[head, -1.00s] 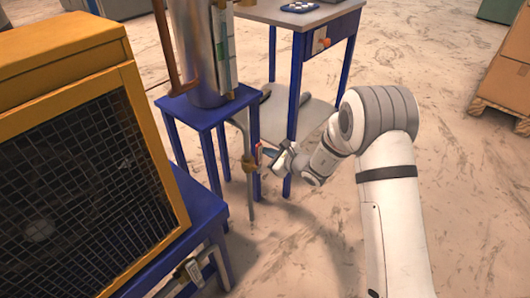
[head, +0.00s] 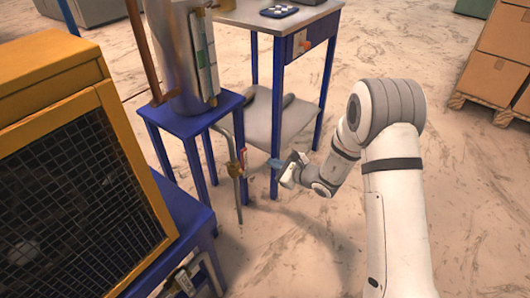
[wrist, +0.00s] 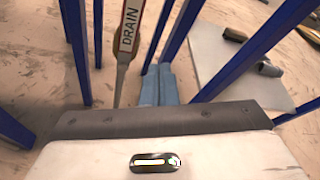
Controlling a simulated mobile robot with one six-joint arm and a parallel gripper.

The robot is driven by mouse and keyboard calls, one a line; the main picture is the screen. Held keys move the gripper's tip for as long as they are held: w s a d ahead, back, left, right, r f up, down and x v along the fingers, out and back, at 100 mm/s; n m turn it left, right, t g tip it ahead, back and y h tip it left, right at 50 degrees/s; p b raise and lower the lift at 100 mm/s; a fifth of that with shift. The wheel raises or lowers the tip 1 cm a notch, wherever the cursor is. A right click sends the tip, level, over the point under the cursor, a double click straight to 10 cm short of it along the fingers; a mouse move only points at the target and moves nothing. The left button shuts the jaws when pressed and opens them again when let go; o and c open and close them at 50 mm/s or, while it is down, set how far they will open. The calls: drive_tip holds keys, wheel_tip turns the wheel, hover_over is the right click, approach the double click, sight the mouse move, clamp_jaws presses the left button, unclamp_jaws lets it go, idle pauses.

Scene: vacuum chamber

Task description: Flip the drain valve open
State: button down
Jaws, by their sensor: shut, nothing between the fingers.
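The drain valve (head: 235,169) is a small brass-coloured body on a thin grey pipe that comes down beside the blue stand. Its red-edged lever (head: 243,157) stands about upright, roughly along the pipe. In the wrist view the lever's "DRAIN" label (wrist: 129,27) shows at top left, above the pipe end (wrist: 120,85). My gripper (head: 274,163) is just right of the valve, with a visible gap to it. Its blue fingers (wrist: 158,86) are together and empty in the wrist view, to the right of the pipe.
The blue stand (head: 190,118) carries a steel cylinder (head: 178,60). A blue-legged table (head: 315,25) with a lower shelf stands behind my gripper. A yellow caged unit (head: 60,150) fills the left. Open floor lies right of the valve and in front of it.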

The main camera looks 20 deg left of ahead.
drive_tip(key=shift+s+d, duration=0.7)
drive_tip(key=shift+d, duration=0.25)
